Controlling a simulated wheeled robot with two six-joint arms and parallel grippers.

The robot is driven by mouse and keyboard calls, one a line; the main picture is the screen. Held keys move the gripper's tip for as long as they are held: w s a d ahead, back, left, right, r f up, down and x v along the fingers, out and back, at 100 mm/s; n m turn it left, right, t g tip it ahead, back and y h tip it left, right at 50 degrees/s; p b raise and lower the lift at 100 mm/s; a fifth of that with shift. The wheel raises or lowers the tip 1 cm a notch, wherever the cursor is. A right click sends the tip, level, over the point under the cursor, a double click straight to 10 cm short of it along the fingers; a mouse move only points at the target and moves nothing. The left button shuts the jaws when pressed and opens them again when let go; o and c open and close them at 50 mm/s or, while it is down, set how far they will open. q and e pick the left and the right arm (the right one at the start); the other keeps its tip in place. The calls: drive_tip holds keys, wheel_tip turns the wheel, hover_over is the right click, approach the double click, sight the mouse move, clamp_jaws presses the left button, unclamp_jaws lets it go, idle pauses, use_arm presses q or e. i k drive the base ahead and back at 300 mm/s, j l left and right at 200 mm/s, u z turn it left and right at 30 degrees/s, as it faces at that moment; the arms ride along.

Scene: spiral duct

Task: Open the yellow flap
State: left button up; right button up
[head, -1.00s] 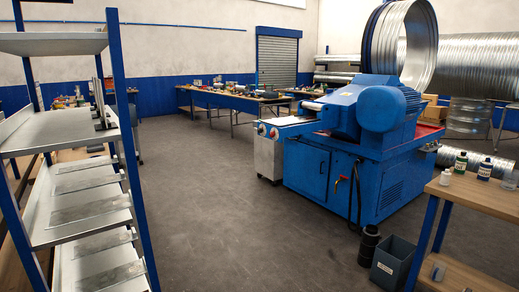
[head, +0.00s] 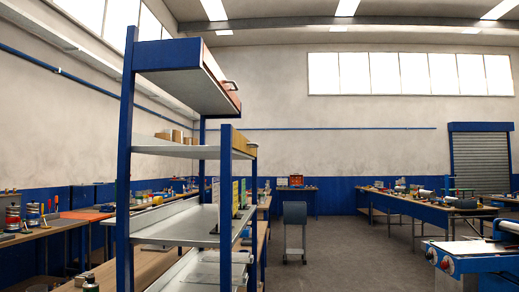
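A tall blue-framed shelf rack (head: 125,150) stands left of centre in the head view, with grey metal shelves. A narrow yellow panel (head: 241,142) shows nearly edge-on at the rack's right side, between blue parts; it may be the yellow flap, but I cannot tell whether it is open or shut. Above it, a reddish-brown panel with a pale handle (head: 230,85) shows at the top shelf's right edge. Neither of my grippers is in view.
Workbenches with tools (head: 40,232) line the left wall. A blue-fronted bench (head: 420,208) stands at the right, and a blue machine (head: 480,262) at the lower right.

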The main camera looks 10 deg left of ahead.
sight(240, 143)
drive_tip(key=i+l+u, duration=0.1)
drive_tip(key=l+u, duration=0.2)
drive_tip(key=l, duration=0.2)
drive_tip(key=l+u, duration=0.3)
drive_tip(key=l, duration=0.15)
drive_tip(key=i+l+z, duration=0.1)
drive_tip(key=i+l, duration=0.3)
drive_tip(key=i, duration=0.15)
drive_tip(key=i+l, duration=0.4)
drive_tip(key=i, duration=0.15)
drive_tip(key=z, duration=0.05)
